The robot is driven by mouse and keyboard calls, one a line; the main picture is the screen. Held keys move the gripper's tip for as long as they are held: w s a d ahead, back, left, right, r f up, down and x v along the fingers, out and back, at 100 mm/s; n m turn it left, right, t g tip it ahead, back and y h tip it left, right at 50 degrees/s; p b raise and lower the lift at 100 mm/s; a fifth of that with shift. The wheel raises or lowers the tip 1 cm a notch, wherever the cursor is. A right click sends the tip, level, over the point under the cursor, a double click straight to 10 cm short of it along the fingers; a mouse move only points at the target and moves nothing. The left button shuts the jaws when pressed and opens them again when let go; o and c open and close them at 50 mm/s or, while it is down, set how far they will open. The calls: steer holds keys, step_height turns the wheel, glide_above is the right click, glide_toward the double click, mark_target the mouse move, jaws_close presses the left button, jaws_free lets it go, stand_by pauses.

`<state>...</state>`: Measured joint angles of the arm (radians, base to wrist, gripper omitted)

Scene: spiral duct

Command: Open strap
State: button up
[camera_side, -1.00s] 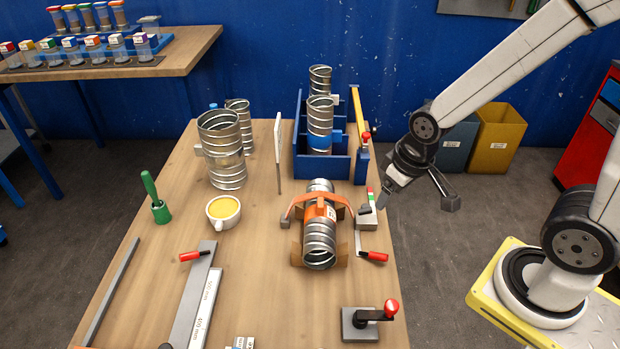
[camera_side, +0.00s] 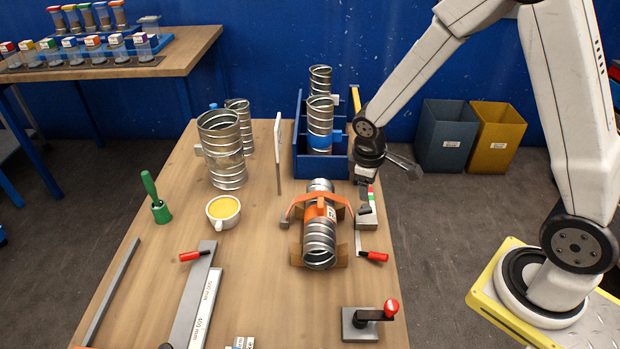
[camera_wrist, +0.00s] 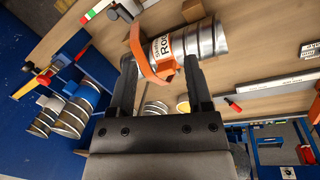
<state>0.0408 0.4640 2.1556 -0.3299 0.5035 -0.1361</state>
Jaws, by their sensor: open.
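A spiral metal duct (camera_side: 319,250) lies in a cradle on the table. An orange strap (camera_side: 345,205) arches over its middle, its ends flaring out to both sides. In the wrist view the strap (camera_wrist: 136,50) curves beside an orange label on the duct (camera_wrist: 208,40). My gripper (camera_side: 366,182) hangs over the table's right edge, to the right of and behind the strap. In the wrist view my gripper (camera_wrist: 160,75) has its fingers spread with nothing held between them; the strap's lower end shows between and beyond them. I cannot tell the depth gap.
A blue rack (camera_side: 321,168) with ducts stands behind. A red-handled lever (camera_side: 372,257) and a grey block (camera_side: 367,217) sit right of the duct. A red-knobbed clamp (camera_side: 362,323) stands in front. A cup (camera_side: 223,212) and upright ducts (camera_side: 222,150) are left.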

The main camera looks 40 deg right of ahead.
mark_target(367, 209)
steer(key=w+d+f+n+g+h, duration=0.1)
steer(key=w+d+f+n, duration=0.1)
steer(key=f, duration=0.4)
steer(key=w+d+f+n+h, duration=0.2)
steer(key=w+d+f+n, duration=0.1)
steer(key=f, duration=0.3)
steer(key=shift+w+d+g, duration=0.4)
steer(key=shift+w+d, duration=0.35)
steer(key=shift+d, duration=0.15)
steer(key=shift+f, duration=0.15)
steer(key=shift+x, duration=3.85)
jaws_close()
